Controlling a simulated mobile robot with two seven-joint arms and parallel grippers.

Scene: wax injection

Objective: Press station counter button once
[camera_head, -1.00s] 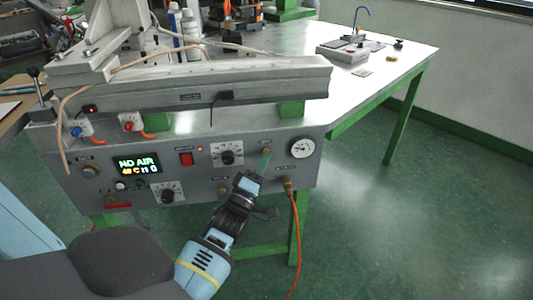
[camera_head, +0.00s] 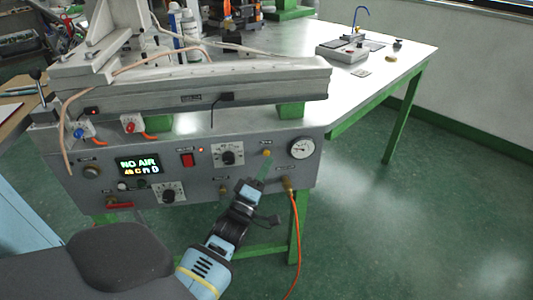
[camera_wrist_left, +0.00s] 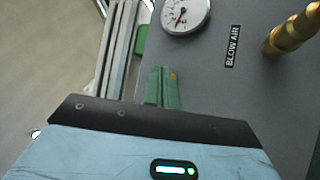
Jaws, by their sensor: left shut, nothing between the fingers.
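The station's grey front panel (camera_head: 230,182) carries a lit display (camera_head: 139,165) reading "NO AIR" with a smaller line that seems to end in "n 0". A small yellow button (camera_head: 267,153) sits left of the round gauge; its label is too small to read. My left gripper (camera_head: 264,166) is shut and empty, its green fingertips just below the yellow button. In the left wrist view, the shut green fingertips (camera_wrist_left: 163,88) partly cover a yellow spot (camera_wrist_left: 173,76), probably the button. I cannot tell whether they touch it. My right gripper is not in view.
The gauge (camera_head: 301,148) is right of the fingertips. A brass fitting (camera_head: 287,184) with an orange hose (camera_head: 297,240) sits below it, near my left gripper. Floor right of the station is clear.

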